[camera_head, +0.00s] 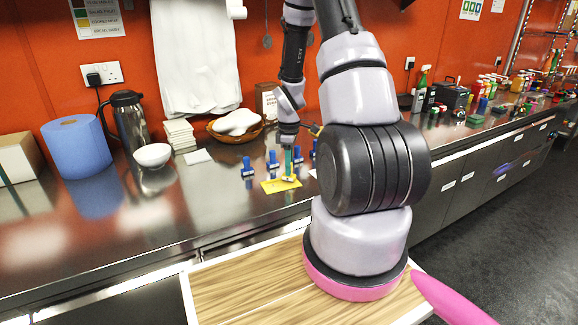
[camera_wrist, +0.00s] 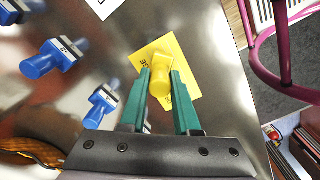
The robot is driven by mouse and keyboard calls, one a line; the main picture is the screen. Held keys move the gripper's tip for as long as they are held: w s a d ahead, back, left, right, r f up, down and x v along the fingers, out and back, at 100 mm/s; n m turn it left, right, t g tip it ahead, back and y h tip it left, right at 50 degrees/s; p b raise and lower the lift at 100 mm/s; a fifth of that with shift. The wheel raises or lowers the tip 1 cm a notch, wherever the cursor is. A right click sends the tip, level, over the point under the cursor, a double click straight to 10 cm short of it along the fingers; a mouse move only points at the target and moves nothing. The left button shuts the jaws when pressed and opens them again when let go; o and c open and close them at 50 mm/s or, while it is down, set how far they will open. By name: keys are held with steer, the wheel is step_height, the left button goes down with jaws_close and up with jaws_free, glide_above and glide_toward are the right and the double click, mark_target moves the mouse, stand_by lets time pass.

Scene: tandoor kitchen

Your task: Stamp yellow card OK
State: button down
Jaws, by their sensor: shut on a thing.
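The yellow card (camera_head: 270,187) lies flat on the steel counter. It also shows in the wrist view (camera_wrist: 186,62), with a little dark print near its left edge. My gripper (camera_head: 290,174) points down over the card, its green fingers (camera_wrist: 160,84) shut on a yellow stamp (camera_wrist: 158,72). The stamp is over the card and hides part of it. I cannot tell whether its face touches the card. Several blue stamps stand nearby, one at the left (camera_head: 248,170) and one closer (camera_head: 273,164); they also show in the wrist view (camera_wrist: 44,60).
A white card (camera_head: 198,156) lies further left on the counter. Behind are a basket (camera_head: 216,135), a white bowl (camera_head: 153,155), a steel flask (camera_head: 128,120) and a blue roll (camera_head: 78,148). The front of the counter left of the card is clear.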

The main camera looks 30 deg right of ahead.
steer(key=shift+f, duration=0.55)
stand_by(1.0)
steer(key=shift+r, duration=3.5)
